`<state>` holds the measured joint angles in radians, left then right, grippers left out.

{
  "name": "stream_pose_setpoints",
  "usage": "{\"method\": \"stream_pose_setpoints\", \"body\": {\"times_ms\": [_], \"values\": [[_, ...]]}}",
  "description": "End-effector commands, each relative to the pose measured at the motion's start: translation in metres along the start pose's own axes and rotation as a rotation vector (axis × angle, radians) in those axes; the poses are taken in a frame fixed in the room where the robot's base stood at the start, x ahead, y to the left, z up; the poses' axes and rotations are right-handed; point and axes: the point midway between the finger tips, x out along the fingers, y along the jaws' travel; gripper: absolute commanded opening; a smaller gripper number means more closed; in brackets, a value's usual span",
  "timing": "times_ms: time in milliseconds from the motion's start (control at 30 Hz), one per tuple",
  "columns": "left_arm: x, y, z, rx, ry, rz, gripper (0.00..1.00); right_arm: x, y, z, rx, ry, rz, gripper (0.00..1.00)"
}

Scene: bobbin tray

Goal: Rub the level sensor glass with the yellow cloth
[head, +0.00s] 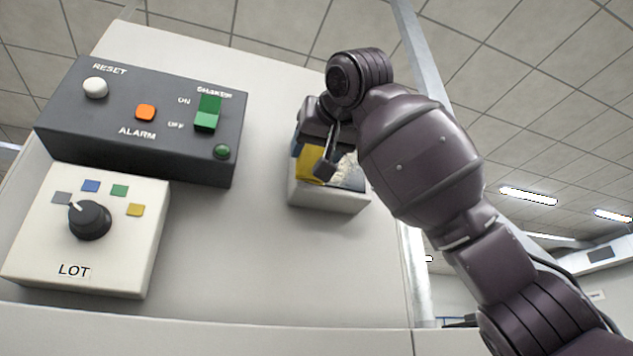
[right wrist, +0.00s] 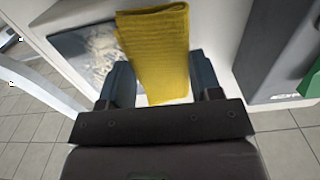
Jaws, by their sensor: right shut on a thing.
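The yellow cloth (head: 307,163) is in my right gripper (head: 318,166), at the white box on the panel. In the right wrist view the cloth (right wrist: 158,50) is ribbed and hangs between the two fingers of my right gripper (right wrist: 163,85), which is shut on it. The level sensor glass (right wrist: 88,52) is a dark pane with a pale, speckled patch, just left of the cloth there. The cloth covers the pane's right part; whether it touches the glass I cannot tell. In the head view the glass (head: 352,178) is partly hidden by my right arm. My left gripper is out of view.
A dark control box (head: 190,160) with RESET, ALARM and SHAKER controls stands left of the sensor. Below it is a white LOT box (head: 130,255) with a black knob (head: 90,221). The panel (head: 250,265) between them and the sensor is bare.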

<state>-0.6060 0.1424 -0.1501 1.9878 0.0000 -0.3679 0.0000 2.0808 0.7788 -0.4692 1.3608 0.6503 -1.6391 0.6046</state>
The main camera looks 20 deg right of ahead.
Motion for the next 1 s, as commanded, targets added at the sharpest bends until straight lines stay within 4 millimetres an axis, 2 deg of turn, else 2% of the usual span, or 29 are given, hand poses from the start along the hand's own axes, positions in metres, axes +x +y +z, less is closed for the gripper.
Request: {"method": "stream_pose_setpoints", "body": {"times_ms": [1000], "values": [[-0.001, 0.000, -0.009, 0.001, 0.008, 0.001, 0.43, 0.017, 0.000, 0.000, 0.000, 0.000, 0.000, 0.40]]}}
